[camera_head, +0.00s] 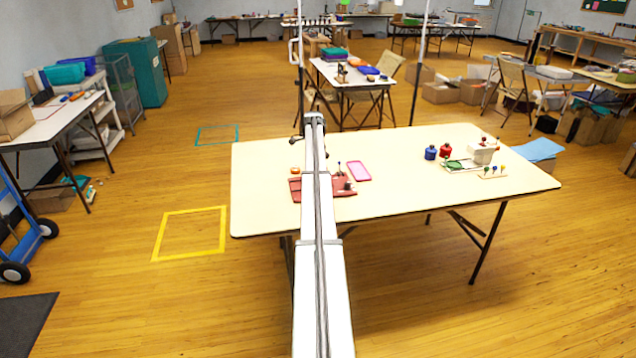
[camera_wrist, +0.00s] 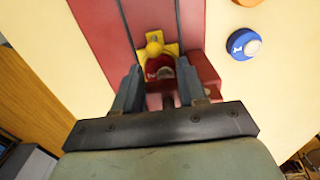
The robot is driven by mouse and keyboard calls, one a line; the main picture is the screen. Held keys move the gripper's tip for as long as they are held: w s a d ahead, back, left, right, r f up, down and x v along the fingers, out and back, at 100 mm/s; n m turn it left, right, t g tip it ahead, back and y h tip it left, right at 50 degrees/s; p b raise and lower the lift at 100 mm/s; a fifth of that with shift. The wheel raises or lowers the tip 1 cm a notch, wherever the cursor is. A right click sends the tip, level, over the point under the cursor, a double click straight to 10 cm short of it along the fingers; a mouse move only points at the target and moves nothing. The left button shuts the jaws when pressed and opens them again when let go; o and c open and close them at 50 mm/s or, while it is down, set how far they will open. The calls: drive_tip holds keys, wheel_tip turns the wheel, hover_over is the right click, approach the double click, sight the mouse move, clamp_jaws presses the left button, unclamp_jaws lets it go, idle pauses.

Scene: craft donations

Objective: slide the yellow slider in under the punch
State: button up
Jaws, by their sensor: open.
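The yellow slider (camera_wrist: 154,46), with a rounded yellow knob, lies on a dark red board (camera_wrist: 97,28) between two dark rails in the wrist view. My gripper (camera_wrist: 160,76) is open, its fingers pointing toward the slider. A small red part (camera_wrist: 157,66) with a pale spot shows between the fingers, partly over the yellow plate. A red block (camera_wrist: 204,72) stands beside the right finger. I cannot tell which red part is the punch. In the head view my arm hides much of the red board (camera_head: 345,193) and the slider.
A blue round piece (camera_wrist: 243,44) with a pale top and an orange piece (camera_wrist: 247,2) lie right of the board. In the head view, a pink tray (camera_head: 359,171) lies to its right. Blue (camera_head: 430,152) and red (camera_head: 446,151) pots stand farther right.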

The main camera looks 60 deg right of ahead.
drive_tip(key=r, duration=0.5)
drive_tip(key=shift+a+r, duration=0.25)
drive_tip(key=shift+a, duration=0.05)
drive_tip(key=shift+w, duration=0.1)
idle(0.3)
